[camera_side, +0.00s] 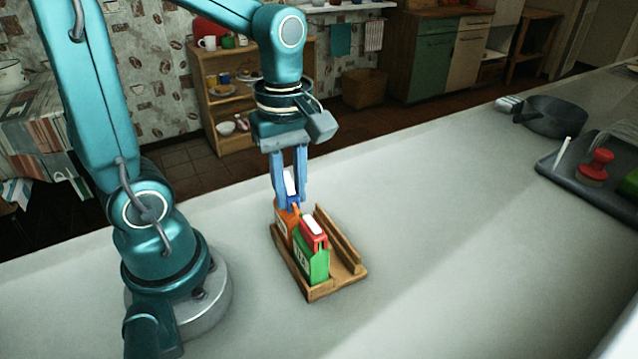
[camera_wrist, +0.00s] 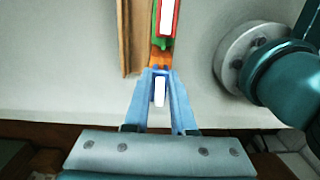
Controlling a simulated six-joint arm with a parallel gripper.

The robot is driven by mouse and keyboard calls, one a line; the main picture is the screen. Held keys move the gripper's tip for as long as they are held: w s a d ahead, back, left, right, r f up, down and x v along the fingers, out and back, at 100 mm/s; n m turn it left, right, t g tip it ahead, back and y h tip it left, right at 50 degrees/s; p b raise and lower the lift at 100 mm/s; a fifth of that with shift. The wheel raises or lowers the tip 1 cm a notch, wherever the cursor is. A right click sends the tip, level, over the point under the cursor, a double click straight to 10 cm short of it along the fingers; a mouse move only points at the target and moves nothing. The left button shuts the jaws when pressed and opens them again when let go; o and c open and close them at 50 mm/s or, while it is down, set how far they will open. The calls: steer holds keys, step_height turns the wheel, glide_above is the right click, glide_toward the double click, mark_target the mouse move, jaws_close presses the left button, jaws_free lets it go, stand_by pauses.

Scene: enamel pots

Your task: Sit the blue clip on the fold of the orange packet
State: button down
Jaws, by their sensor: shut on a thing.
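My gripper (camera_side: 290,200) points down and is shut on the blue clip (camera_side: 294,203), which has a white tab. In the wrist view, the white tab (camera_wrist: 159,92) sits between the fingers. The orange packet (camera_side: 284,220) stands upright in the wooden tray, directly below the clip; part of it also shows in the wrist view (camera_wrist: 161,57). The clip is at the packet's top edge. I cannot tell whether it sits on the fold or just above it, as the fingers hide the join.
A green packet (camera_side: 312,264) with a red clip (camera_side: 313,234) on top stands close in front of the orange one. The wooden tray (camera_side: 342,286) has an empty right side with a raised rail. A dark pan (camera_side: 556,118) and grey tray (camera_side: 566,178) are far right. The counter between is clear.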

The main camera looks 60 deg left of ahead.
steer(key=c, duration=0.7)
jaws_free()
steer(key=shift+o, duration=0.2)
steer(key=shift+r, duration=2.5)
steer(key=shift+f, duration=0.15)
steer(key=shift+f, duration=1.8)
